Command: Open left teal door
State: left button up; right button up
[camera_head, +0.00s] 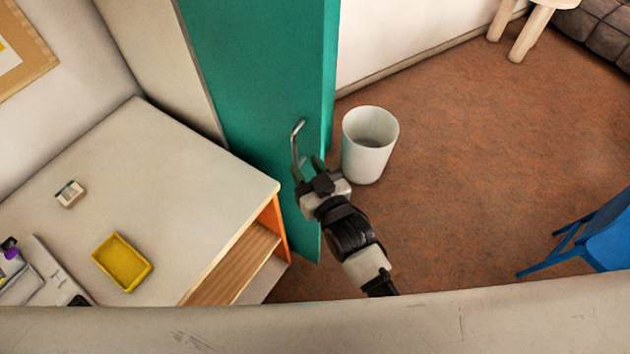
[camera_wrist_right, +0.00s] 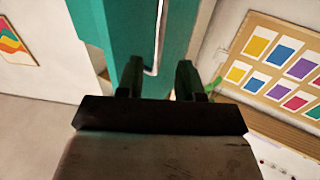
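The teal door (camera_head: 255,70) stands upright at the top centre of the head view. It carries a thin metal bar handle (camera_head: 296,140) near its right edge. My right gripper (camera_head: 308,168) is at the lower end of this handle. In the right wrist view its two fingers (camera_wrist_right: 158,80) are apart, with the handle (camera_wrist_right: 157,40) running down towards the gap between them. I cannot tell whether the fingers touch the handle. The teal door (camera_wrist_right: 120,30) also fills the upper middle of that view. My left gripper is not in view.
A white bin (camera_head: 367,150) stands on the brown floor right of the door. A pale cabinet (camera_head: 150,160) with a yellow tray (camera_head: 122,262) on top is at left. A blue chair (camera_head: 600,235) is at far right. Open floor lies between bin and chair.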

jog(key=shift+v, duration=2.25)
